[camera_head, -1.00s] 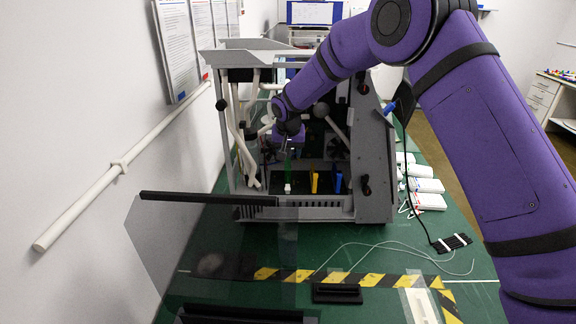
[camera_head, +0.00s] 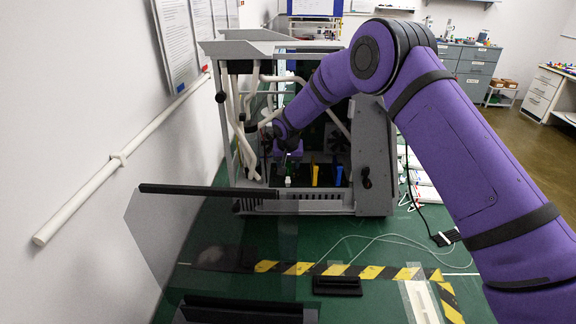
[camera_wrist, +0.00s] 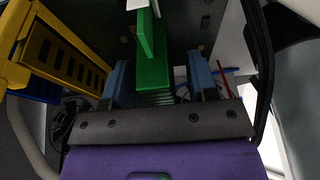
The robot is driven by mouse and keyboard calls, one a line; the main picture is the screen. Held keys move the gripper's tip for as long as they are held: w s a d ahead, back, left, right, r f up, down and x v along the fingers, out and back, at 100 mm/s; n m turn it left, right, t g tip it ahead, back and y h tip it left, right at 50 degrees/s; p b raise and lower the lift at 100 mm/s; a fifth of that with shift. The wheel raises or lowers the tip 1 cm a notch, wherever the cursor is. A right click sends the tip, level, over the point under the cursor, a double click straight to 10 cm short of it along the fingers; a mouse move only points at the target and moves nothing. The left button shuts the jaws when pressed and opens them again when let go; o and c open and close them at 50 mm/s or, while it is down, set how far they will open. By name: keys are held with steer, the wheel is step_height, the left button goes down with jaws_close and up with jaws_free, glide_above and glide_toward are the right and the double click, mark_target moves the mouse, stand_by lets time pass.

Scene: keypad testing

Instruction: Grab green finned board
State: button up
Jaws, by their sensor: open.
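The green finned board (camera_wrist: 153,62) stands in the wrist view between the two blue fingers of my gripper (camera_wrist: 158,68). The fingers are open, one on each side of the board, and a gap shows beside them. A white part (camera_wrist: 140,4) is at the board's far end. In the head view my gripper (camera_head: 289,158) is inside the grey open-fronted machine (camera_head: 376,170), above a small white piece (camera_head: 288,181) at the board's place. The board itself is mostly hidden there by my wrist.
A yellow board (camera_head: 315,175) and a blue board (camera_head: 338,176) stand to the right in the machine. The yellow one is close on the left in the wrist view (camera_wrist: 60,60). White tubes (camera_head: 248,130) run at the machine's left. A clear panel (camera_head: 215,230) stands in front.

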steer(key=shift+w+f, duration=0.1)
steer(key=shift+f, duration=0.25)
jaws_close()
